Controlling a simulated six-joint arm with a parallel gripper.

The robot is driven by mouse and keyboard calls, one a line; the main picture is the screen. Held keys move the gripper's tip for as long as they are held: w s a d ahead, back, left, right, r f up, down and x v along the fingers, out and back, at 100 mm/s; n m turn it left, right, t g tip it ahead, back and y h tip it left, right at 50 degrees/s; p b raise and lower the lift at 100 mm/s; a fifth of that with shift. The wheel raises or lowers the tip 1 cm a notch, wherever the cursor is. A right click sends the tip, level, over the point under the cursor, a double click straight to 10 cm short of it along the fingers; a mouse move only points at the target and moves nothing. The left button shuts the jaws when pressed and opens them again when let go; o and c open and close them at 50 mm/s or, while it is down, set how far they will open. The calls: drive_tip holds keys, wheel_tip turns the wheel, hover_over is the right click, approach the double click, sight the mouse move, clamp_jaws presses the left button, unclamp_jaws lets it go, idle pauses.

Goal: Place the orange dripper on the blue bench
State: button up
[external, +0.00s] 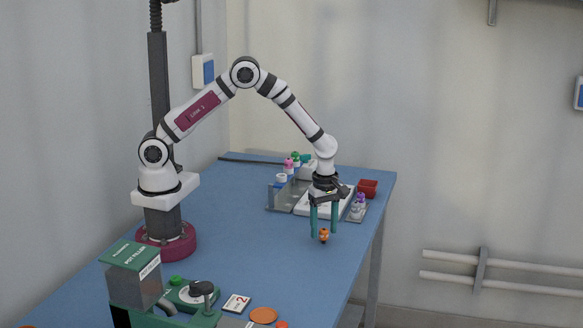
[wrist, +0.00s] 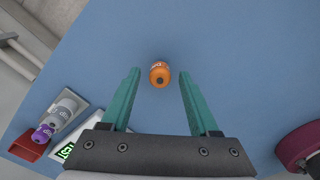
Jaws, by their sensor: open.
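The orange dripper (external: 324,236) is a small orange piece with a dark tip. In the external view it shows just below and between my gripper's fingertips. In the wrist view the orange dripper (wrist: 160,74) appears slightly beyond the fingertips, between their lines, with blue bench around it. The blue bench (external: 230,235) lies beneath. I cannot tell whether the dripper touches the bench.
A tray with purple-topped items (external: 357,210), a red bin (external: 368,187) and a white board (external: 310,205) are near the gripper. Pink and green bottles (external: 290,165) stand behind. A green pot-filler machine (external: 133,270) is front left. The bench middle is clear.

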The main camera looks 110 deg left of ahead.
sight(323, 226)
wheel_tip(323, 226, up, 12)
drive_tip(key=s+d+r+m, duration=0.7)
drive_tip(key=s+d+m, duration=0.1)
drive_tip(key=m, duration=0.3)
drive_tip(key=s+d+m+y, duration=0.1)
drive_tip(key=s+d+m, duration=0.1)
drive_tip(key=s+m, duration=0.7)
drive_tip(key=s+d+m, duration=0.3)
drive_tip(key=s+m, duration=0.7)
drive_tip(key=m, duration=0.2)
drive_tip(key=shift+d+r+m+y, duration=0.15)
drive_tip(key=shift+d+m+y, duration=0.15)
drive_tip(key=shift+y, duration=0.1)
